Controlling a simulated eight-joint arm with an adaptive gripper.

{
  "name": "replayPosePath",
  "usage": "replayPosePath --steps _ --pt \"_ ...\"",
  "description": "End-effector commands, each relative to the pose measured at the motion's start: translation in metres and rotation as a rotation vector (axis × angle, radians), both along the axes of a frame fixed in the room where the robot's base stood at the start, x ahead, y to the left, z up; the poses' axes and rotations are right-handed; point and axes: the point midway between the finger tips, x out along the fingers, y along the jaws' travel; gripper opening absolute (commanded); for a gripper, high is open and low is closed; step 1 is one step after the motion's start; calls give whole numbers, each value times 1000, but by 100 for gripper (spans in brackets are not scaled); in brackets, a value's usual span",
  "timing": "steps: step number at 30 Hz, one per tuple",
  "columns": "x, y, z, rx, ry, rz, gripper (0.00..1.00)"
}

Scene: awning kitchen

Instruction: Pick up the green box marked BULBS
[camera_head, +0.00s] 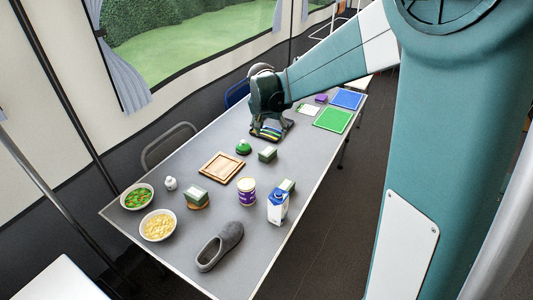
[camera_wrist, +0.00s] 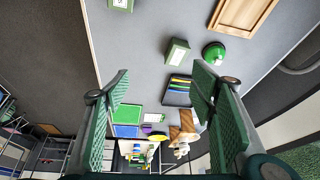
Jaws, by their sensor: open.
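Several green boxes with pale tops stand on the grey table, and I cannot read BULBS on any of them. One green box (camera_head: 267,154) stands near the middle; it also shows in the wrist view (camera_wrist: 177,51). Another green box (camera_head: 288,185) is partly hidden behind a milk carton; a box with a white label (camera_wrist: 121,4), cut off at the top of the wrist view, appears to be this one. A third green box (camera_head: 196,197) stands on a round brown base at the left. My gripper (camera_wrist: 160,85) is open and empty, above the table beyond the middle box.
A dark tray with coloured strips (camera_wrist: 178,90) lies below my gripper. A green dome (camera_head: 243,147) and wooden tray (camera_head: 221,167) are near the middle box. The milk carton (camera_head: 277,208), a purple tin (camera_head: 247,192), a slipper (camera_head: 220,247) and two bowls (camera_head: 157,226) fill the near end.

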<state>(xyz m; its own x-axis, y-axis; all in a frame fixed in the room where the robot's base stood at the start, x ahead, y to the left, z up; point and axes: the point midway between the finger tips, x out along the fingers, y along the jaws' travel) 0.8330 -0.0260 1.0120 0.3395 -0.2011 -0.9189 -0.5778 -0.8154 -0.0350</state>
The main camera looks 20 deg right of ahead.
Motion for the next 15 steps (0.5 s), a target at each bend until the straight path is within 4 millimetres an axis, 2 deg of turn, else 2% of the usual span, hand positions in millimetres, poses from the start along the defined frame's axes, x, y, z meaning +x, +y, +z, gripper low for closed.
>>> replayPosePath --steps 3,15 --pt "20 0 -17 -1 6 -31 56" --pt "77 -2 -80 -5 21 -144 56"
